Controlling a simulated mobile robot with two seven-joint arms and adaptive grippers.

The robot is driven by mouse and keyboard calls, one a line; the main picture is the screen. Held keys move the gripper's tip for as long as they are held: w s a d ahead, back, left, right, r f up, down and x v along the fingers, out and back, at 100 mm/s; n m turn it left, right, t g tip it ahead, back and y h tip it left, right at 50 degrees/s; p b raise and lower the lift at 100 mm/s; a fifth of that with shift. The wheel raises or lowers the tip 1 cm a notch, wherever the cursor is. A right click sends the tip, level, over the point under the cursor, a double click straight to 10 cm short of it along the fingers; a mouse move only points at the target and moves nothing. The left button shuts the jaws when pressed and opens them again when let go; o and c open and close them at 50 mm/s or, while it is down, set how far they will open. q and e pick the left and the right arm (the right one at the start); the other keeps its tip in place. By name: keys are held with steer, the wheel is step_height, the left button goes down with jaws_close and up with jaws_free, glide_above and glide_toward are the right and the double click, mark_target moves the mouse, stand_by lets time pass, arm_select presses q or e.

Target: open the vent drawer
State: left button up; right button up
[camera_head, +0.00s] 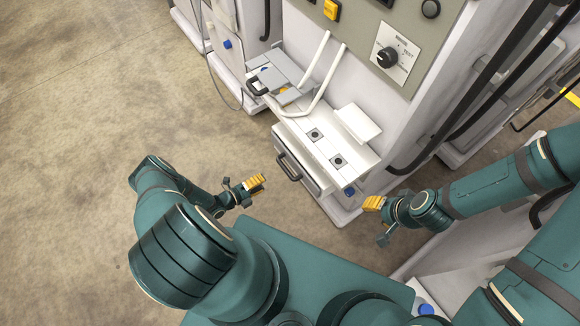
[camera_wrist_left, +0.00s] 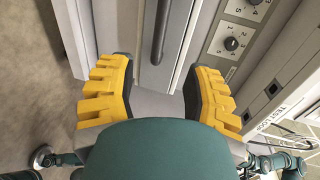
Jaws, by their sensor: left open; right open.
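The drawer (camera_head: 300,173) is in the white machine's front, under a white shelf, and looks shut. Its dark bar handle (camera_head: 287,167) shows in the head view and stands upright as a dark bar (camera_wrist_left: 160,30) in the left wrist view. I cannot read a vent label on it. My left gripper (camera_head: 258,184), with yellow fingers, is open and empty, just left of and below the handle, apart from it. In the left wrist view its fingers (camera_wrist_left: 157,85) are spread, with the handle beyond the gap. My right gripper (camera_head: 372,204) is open, right of the machine's lower front.
The white shelf (camera_head: 312,148) with two dark square ports sits above the drawer. A second dark handle (camera_head: 257,87) and white tubes (camera_head: 318,85) are further up. A control panel with a dial (camera_head: 388,57) rises behind. Open floor (camera_head: 90,110) lies left.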

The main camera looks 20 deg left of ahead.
mark_target(286, 169)
arm_select(q)
steer(key=b+x, duration=0.1)
steer(key=x, duration=1.1)
steer(key=shift+w+d+f+b, duration=0.1)
steer(key=shift+w+d+b, duration=0.1)
steer(key=shift+d+b, duration=0.1)
jaws_close()
